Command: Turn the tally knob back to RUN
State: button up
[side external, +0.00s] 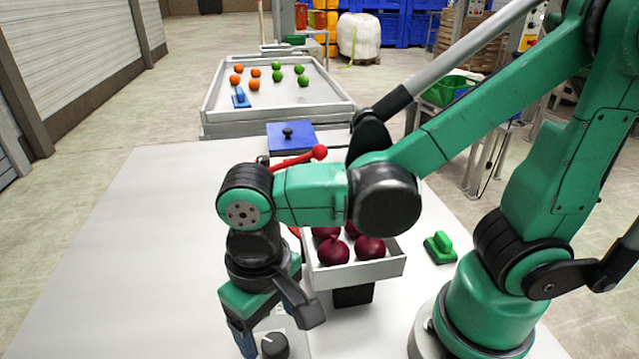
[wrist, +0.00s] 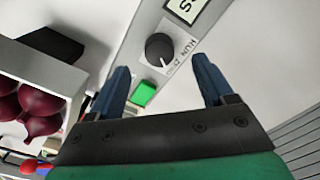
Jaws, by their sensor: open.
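The tally knob (wrist: 160,48) is a round black dial on a pale panel (wrist: 128,62) in the wrist view. A white mark on its lower edge points toward the small label, which is hard to read; the RUN lettering (wrist: 187,47) is to its right. My gripper (wrist: 160,82) is open and empty, its two blue fingers apart, with the knob beyond and between their tips. In the side view the knob (side external: 274,346) is at the bottom edge, just right of my gripper's blue fingers (side external: 242,338). Contact with the knob is not visible.
A green button (wrist: 143,93) and a partly cut-off display (wrist: 187,7) share the panel. A white crate (side external: 355,271) of dark red onions (side external: 334,251) stands close by. The table's left side is clear.

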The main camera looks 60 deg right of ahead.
aim_at(274, 343)
jog(key=shift+f, duration=2)
grip_shut()
jog(key=shift+n, duration=0.4)
jog(key=n, duration=1.3)
jog(key=shift+n, duration=0.3)
